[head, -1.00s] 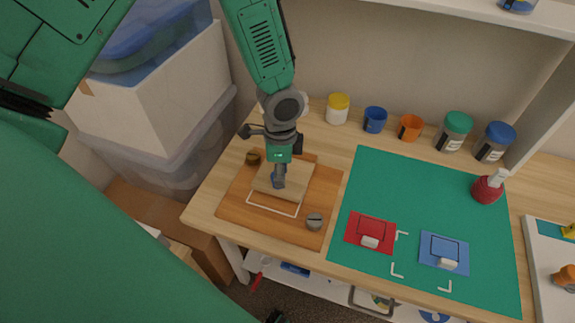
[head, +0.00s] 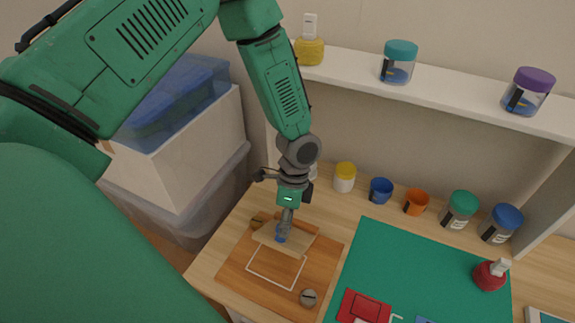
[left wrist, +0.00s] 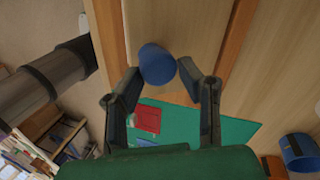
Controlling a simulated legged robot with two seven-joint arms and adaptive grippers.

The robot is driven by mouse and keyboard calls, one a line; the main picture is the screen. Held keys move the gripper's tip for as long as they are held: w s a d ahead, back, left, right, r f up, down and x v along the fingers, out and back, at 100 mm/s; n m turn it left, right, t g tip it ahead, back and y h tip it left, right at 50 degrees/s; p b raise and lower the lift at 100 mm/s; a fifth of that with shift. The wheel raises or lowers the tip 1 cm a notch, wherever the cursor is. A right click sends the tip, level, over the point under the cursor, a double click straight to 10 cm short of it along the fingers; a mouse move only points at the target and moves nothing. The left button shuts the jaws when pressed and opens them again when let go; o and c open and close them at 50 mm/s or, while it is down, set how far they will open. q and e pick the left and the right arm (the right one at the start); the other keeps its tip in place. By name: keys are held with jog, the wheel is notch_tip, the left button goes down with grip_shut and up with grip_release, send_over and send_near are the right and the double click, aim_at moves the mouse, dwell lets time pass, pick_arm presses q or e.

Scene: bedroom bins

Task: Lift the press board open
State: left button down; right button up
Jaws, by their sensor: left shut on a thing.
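The press board (head: 300,241) is a pale wooden plate with a blue knob (head: 281,232). It appears tilted up over the back of the brown wooden press base (head: 238,262), whose white outline is bare in front. My left gripper (head: 282,228) is over the board and shut on the blue knob. In the left wrist view the knob (left wrist: 157,64) sits between the two fingertips, with the board's wood (left wrist: 185,22) behind it. The fingers partly hide the knob in the head view. My right gripper is not in view.
A grey slotted knob (head: 309,298) is at the base's front right, and a brown knob (head: 257,222) at its back left. A green mat (head: 420,270) lies to the right. Several jars and cups line the back, under a white shelf (head: 440,91).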

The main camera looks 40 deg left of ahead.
pick_arm(q)
jog(key=shift+w+a, duration=0.3)
jog(key=shift+w, duration=0.2)
jog(key=c, duration=1.4)
grip_release()
jog(key=shift+o, duration=1.3)
jog(key=shift+w+a+f, duration=0.2)
jog(key=shift+a+f, duration=0.05)
jog(key=shift+a, duration=0.05)
jog(key=shift+s+d, duration=0.1)
jog(key=shift+s, duration=0.1)
jog(key=shift+d, duration=0.1)
jog(key=shift+d, duration=0.15)
jog(key=v, duration=1.2)
